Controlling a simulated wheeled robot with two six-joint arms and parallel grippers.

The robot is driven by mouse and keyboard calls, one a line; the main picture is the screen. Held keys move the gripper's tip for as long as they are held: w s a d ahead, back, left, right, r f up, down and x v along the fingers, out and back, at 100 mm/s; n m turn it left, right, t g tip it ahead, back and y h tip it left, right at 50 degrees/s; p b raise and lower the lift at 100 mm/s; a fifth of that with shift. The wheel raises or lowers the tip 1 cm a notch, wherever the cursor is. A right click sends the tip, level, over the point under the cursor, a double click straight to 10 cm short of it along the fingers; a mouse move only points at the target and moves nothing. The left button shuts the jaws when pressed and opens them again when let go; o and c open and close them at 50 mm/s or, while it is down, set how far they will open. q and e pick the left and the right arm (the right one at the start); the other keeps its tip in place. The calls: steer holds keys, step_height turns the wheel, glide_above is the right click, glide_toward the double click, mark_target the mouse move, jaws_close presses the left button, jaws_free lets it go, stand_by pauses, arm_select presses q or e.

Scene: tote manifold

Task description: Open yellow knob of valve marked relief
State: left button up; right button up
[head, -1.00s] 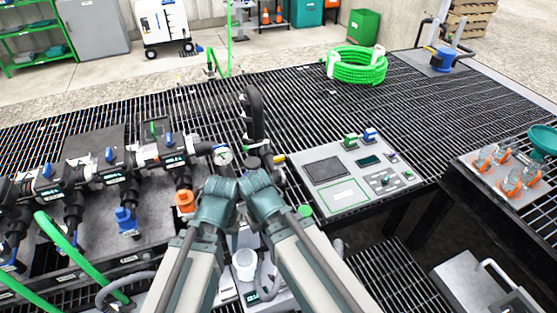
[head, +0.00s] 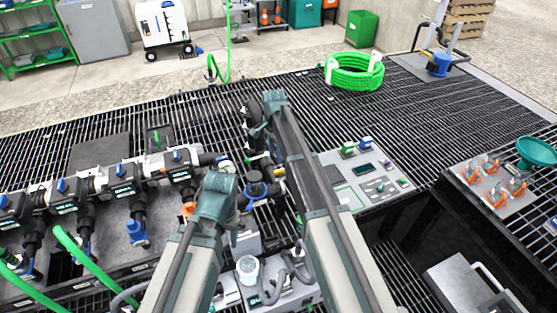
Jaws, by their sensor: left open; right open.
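A small yellow knob (head: 279,172) sits on the black pipework right of the manifold, just left of the control panel. No relief marking can be read at this size. My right gripper (head: 262,122) is at the end of the raised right arm, above and beyond the knob, apart from it. It is open, with its fingers small and partly hidden. My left gripper (head: 222,212) is open, lower and left of the knob, near the orange fitting; its wrist hides most of its fingers. Neither gripper visibly holds anything.
The manifold of black valves with blue knobs (head: 122,170) fills the left. A grey control panel (head: 360,180) stands right of the knob. A white cup (head: 247,268) is in front. A green hose coil (head: 354,72) lies behind on open grating.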

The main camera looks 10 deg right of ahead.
mark_target(279, 170)
steer(key=w+d+r+m, duration=0.1)
steer(key=w+d+m, duration=0.1)
steer(key=w, duration=0.2)
step_height(279, 170, down, 14)
steer(key=b, duration=1.3)
steer(key=shift+d+r, duration=0.1)
steer(key=shift+r, duration=0.1)
jaws_close()
